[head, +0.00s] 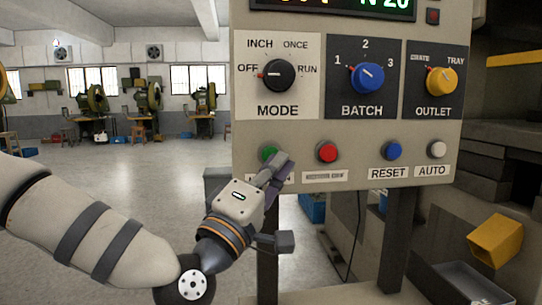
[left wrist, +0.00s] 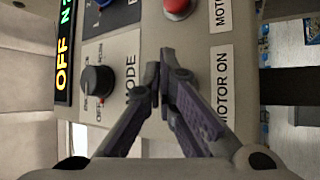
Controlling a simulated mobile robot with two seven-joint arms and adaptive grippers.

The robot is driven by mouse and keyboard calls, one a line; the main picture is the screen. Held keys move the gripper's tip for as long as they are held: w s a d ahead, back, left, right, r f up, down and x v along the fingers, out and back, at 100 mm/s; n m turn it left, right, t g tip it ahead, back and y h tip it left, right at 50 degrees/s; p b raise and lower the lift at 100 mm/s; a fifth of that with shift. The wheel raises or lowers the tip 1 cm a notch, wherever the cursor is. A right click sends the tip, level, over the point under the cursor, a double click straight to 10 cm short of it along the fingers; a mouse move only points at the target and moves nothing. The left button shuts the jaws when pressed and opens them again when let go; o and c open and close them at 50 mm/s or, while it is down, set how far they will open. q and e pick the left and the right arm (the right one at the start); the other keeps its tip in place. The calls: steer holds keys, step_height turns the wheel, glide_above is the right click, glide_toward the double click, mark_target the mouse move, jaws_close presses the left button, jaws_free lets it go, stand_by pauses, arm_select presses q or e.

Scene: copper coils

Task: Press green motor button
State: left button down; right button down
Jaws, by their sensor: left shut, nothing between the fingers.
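The green button (head: 268,153) is at the left end of the lower button row on the grey control panel (head: 340,135). It is partly covered by my left gripper (head: 285,163), whose shut, empty fingers are close in front of it. I cannot tell whether they touch it. In the left wrist view my left gripper (left wrist: 165,62) has its fingertips together near the "MOTOR ON" label (left wrist: 223,88), and the green button is hidden there. My right gripper is not in view.
A red button (head: 327,151) is just right of the green one, then blue (head: 392,150) and white (head: 437,148) buttons. Mode (head: 277,74), batch (head: 367,78) and outlet (head: 441,81) knobs are above. A yellow chute (head: 496,240) is at lower right.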

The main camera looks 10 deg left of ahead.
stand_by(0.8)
arm_select(q)
steer(key=shift+w+a, duration=0.15)
steer(key=shift+w, duration=0.25)
steer(key=shift+w+a, duration=0.2)
steer(key=shift+w, duration=0.3)
stand_by(0.5)
steer(key=shift+s, duration=0.1)
steer(key=shift+s+d, duration=0.35)
steer(key=shift+s, duration=0.45)
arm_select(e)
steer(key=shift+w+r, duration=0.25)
arm_select(q)
steer(key=s, duration=0.1)
steer(key=s+d+p, duration=0.1)
steer(key=s, duration=0.1)
steer(key=s+d, duration=0.1)
steer(key=shift+s+p, duration=0.3)
steer(key=shift+p, duration=0.1)
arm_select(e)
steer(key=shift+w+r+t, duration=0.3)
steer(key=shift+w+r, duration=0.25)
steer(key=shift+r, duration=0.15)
